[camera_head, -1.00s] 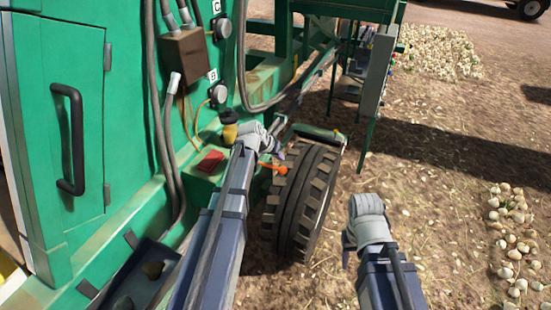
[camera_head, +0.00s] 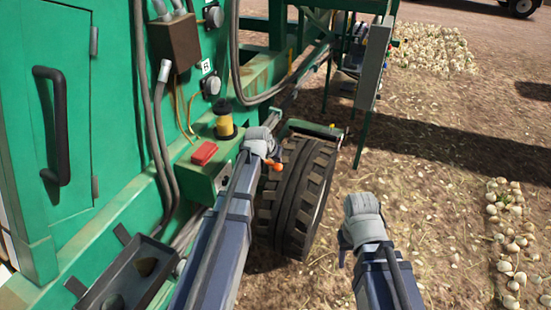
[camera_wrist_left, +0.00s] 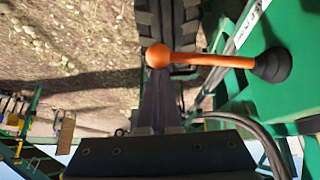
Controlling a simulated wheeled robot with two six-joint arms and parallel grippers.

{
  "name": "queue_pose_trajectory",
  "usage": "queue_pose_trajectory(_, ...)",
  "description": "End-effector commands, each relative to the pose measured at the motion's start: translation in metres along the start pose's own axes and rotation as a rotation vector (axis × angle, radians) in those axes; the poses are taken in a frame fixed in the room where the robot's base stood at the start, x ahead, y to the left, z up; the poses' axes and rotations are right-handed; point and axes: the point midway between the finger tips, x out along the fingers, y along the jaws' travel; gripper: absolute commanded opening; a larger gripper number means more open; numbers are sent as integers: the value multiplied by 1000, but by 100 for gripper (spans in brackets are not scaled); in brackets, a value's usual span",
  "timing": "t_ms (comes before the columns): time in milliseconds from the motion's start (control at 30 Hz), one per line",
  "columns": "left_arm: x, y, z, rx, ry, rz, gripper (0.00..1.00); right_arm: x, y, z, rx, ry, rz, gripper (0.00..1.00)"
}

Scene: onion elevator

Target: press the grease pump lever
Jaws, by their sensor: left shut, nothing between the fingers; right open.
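The orange grease pump lever shows in the left wrist view, with its round knob (camera_wrist_left: 157,55) and a shaft running right to a black boot (camera_wrist_left: 272,64). In the head view only a little of the orange lever (camera_head: 277,166) shows beside my left gripper, and the rest is hidden. My left gripper (camera_head: 276,156) is shut and empty. Its fingertips (camera_wrist_left: 160,72) are right at the knob in the wrist view; I cannot tell whether they touch it. My right gripper (camera_head: 345,248) is open and empty over the dirt, to the right of the wheel.
A green machine (camera_head: 60,225) fills the left side. A red block (camera_head: 204,153) and a yellow cup with a black top (camera_head: 224,125) sit near the lever. A black tire (camera_head: 295,205) stands beside my left arm. Onions (camera_head: 510,225) lie on the ground at right.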

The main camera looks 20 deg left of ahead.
Motion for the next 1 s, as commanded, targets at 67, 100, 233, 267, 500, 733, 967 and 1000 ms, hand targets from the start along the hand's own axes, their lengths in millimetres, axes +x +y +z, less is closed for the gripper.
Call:
queue_pose_trajectory(67,12,3,9,35,-1,-46,0,15,-1,-1,-2,0,1,50)
queue_pose_trajectory(100,15,3,12,51,-2,-70,0,19,-2,-1,-3,0,1,50)
queue_pose_trajectory(233,26,1,18,57,-3,-85,0,31,-3,-2,-6,0,1,50)
queue_pose_trajectory(267,28,1,19,56,-3,-85,0,34,-3,-2,-7,0,1,50)
queue_pose_trajectory(500,40,-1,28,56,-4,-83,0,48,-4,-3,-11,0,2,50)
queue_pose_trajectory(733,45,-2,31,55,-5,-82,0,54,-5,-3,-13,0,3,50)
queue_pose_trajectory(967,45,-2,33,55,-8,-81,0,55,-5,-3,-13,0,2,50)
queue_pose_trajectory(1000,45,-2,33,54,-8,-81,0,55,-5,-3,-13,0,2,50)
